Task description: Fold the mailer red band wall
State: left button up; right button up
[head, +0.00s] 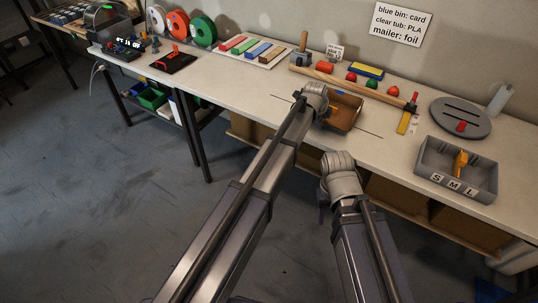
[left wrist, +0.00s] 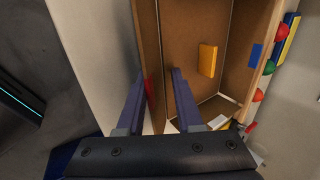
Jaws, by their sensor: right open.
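The mailer (head: 347,113) is an open brown cardboard box on the bench, partly hidden by my left wrist in the head view. In the left wrist view its brown interior (left wrist: 180,40) shows. A red band (left wrist: 149,97) marks its left wall there, and a blue patch (left wrist: 256,55) marks the opposite wall. My left gripper (left wrist: 156,72) is open, with one finger on each side of the red band wall. Whether the fingers touch it cannot be told. My right gripper (head: 323,204) is low in front of the bench edge, mostly hidden by its wrist, and holds nothing visible.
A yellow block (left wrist: 207,60) shows inside the mailer. A wooden rail (head: 350,86) with red and green pieces lies behind it. A grey S-M-L tray (head: 437,181) and a round grey disc (head: 460,112) stand to the right. The bench (head: 245,88) left of the mailer is clear.

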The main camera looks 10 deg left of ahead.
pick_arm(q)
jog(key=shift+w+d+r+g+p, duration=0.15)
jog(key=shift+w+r+g+p, duration=0.25)
jog(key=shift+w+g+p, duration=0.35)
jog(key=shift+w+d+r+g+y+p, duration=0.1)
jog(key=shift+w+g+y+p, duration=0.25)
jog(key=shift+g+y+p, duration=0.45)
jog(key=g, duration=0.1)
jog(key=w+g, duration=0.1)
jog(key=g, duration=0.1)
jog(key=shift+w+d, duration=0.1)
jog(key=shift+d, duration=0.1)
notch_tip(320, 180, up, 8)
jog(key=p, duration=0.9)
jog(key=s+a+n, duration=0.4)
jog(key=s+n, duration=0.2)
jog(key=s, duration=0.4)
jog(key=s+a+n+b, duration=0.1)
jog(key=s+a+n, duration=0.4)
jog(key=s, duration=0.6)
jog(key=s+a+f+n+b, duration=0.1)
jog(key=s+a+n, duration=0.4)
jog(key=s, duration=0.5)
jog(key=shift+s+n, duration=0.15)
jog(key=shift+n, duration=1.15)
jog(key=shift+f+t, duration=0.1)
jog(key=shift+t, duration=0.15)
